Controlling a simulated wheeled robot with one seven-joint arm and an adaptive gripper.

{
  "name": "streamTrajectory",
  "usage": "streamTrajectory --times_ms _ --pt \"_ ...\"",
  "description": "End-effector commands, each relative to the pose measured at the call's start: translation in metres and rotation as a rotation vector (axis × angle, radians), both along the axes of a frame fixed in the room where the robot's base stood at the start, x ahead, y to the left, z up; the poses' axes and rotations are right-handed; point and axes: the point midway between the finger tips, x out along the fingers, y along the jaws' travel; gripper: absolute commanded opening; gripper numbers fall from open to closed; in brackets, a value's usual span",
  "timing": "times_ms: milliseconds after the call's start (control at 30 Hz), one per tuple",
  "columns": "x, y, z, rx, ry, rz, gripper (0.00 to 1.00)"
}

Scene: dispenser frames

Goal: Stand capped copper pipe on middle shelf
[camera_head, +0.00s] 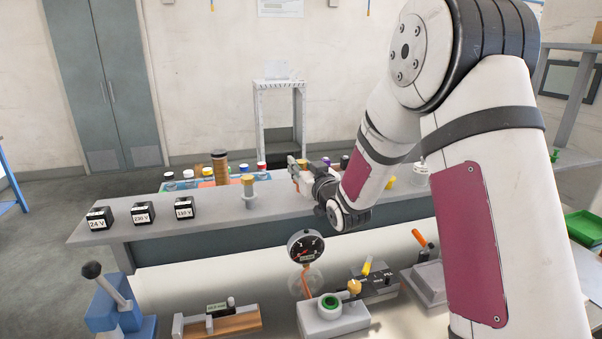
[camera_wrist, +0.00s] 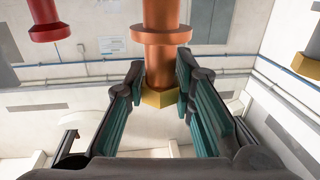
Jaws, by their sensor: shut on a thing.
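In the wrist view a copper pipe (camera_wrist: 160,15) with a wide collar runs down between the fingers and ends in a brass hexagonal cap (camera_wrist: 160,97). My gripper (camera_wrist: 159,76) is shut on this pipe, with teal pads on both sides near the capped end. In the head view my gripper (camera_head: 296,173) is above the far side of the grey bench; the held pipe is not clear there. At the right edge is a grey rack (camera_head: 570,47) with a lower shelf (camera_head: 572,160); I cannot tell which shelf is the middle one.
The grey bench (camera_head: 125,233) bears three black voltage blocks (camera_head: 141,213) and a brass-topped post (camera_head: 249,190). A brown banded cylinder (camera_head: 220,168) stands behind among colored caps. A gauge (camera_head: 305,247) and fixtures fill the near counter. Red (camera_wrist: 48,28) and yellow (camera_wrist: 306,65) parts flank the pipe.

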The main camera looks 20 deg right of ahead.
Motion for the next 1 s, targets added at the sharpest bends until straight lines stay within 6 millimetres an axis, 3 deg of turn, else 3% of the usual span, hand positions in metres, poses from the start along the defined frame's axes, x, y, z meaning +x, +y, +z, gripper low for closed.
streamTrajectory --times_ms 200,600,633,700,1000 --pt "-0.001 0.0 -0.019 -0.002 -0.002 0.0 0.0" --pt "0.0 0.0 -0.024 -0.001 -0.002 -0.001 0.0" --pt "-0.001 0.0 -0.023 -0.001 -0.002 -0.001 0.3" --pt "-0.001 0.0 -0.023 -0.001 -0.002 -0.001 0.43" --pt "-0.001 0.0 -0.022 -0.001 -0.002 -0.001 0.43"
